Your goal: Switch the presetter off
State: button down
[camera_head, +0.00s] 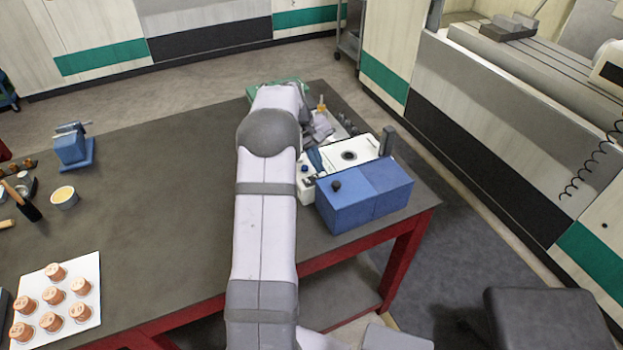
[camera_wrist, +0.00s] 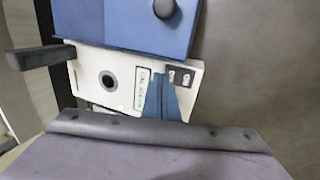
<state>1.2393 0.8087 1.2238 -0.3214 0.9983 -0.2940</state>
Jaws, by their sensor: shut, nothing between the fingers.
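The presetter (camera_head: 350,155) stands near the table's right end. It has a white base with a round dark hole, a dark upright post and a blue box along one side. In the wrist view its white base (camera_wrist: 122,62) carries a label and a small dark panel with two light switches (camera_wrist: 180,77). Their setting is too small to tell. My gripper (camera_wrist: 158,78) is shut and empty. Its blue fingers are over the white base, just left of the switch panel. I cannot tell whether they touch it. My arm and gripper body hide part of the area.
The blue box (camera_head: 365,196) with a dark knob stands at the presetter's near side. Small items and a green tray (camera_head: 285,84) lie behind my wrist. A blue vise (camera_head: 72,148), a bowl (camera_head: 64,197) and a white board (camera_head: 85,275) with several copper-coloured cups are at left. The table's middle is clear.

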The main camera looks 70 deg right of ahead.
jog(key=shift+f+b, duration=0.45)
jog(key=shift+f, duration=0.4)
dwell(0.7)
jog(key=shift+r, duration=0.15)
notch_tip(320, 180, up, 7)
jog(key=p, duration=0.5)
jog(key=shift+p, duration=0.4)
jog(key=shift+w, duration=0.1)
dwell(0.3)
